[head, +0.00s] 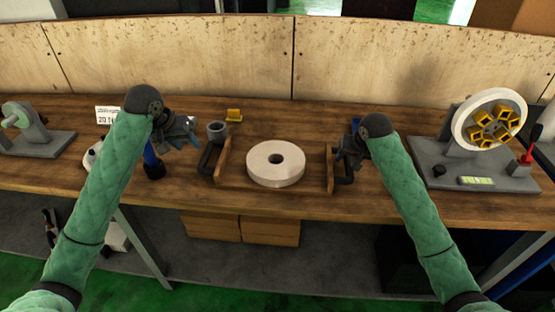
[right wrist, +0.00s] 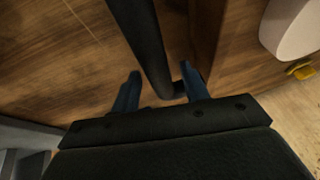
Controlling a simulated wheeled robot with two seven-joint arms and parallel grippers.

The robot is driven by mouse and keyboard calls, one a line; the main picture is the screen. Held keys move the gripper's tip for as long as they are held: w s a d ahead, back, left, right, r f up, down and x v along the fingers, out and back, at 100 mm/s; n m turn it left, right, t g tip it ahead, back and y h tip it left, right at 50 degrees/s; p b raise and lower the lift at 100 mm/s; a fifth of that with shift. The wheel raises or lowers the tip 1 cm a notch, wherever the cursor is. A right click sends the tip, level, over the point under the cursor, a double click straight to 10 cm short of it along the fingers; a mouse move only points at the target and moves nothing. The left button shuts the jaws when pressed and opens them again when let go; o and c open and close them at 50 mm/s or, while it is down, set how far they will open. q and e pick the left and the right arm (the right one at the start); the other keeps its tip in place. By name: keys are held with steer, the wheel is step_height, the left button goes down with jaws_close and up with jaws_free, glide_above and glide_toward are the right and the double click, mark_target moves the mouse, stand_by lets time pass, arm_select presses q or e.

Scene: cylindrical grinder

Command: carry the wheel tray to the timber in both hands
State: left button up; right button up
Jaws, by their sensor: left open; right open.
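The wooden wheel tray (head: 308,197) stands on the bench with a thick white grinding wheel (head: 275,163) lying flat in it. It has a dark handle at its left end (head: 207,160) and another at its right end (head: 345,168). My left gripper (head: 190,136) is open and empty, above and left of the left handle, apart from it. My right gripper (head: 346,155) is open at the right handle. In the right wrist view the dark handle bar (right wrist: 142,45) runs between its open fingers (right wrist: 160,90). I cannot tell for certain which thing is the timber.
Wooden blocks (head: 240,228) sit below the bench's front edge. A grey cup (head: 217,131) and a yellow piece (head: 234,115) stand behind the left handle. A balancing stand with a white wheel (head: 489,121) is at right, a grey fixture (head: 40,140) far left. A plywood panel (head: 200,55) closes the back.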

steer(key=v, duration=1.1)
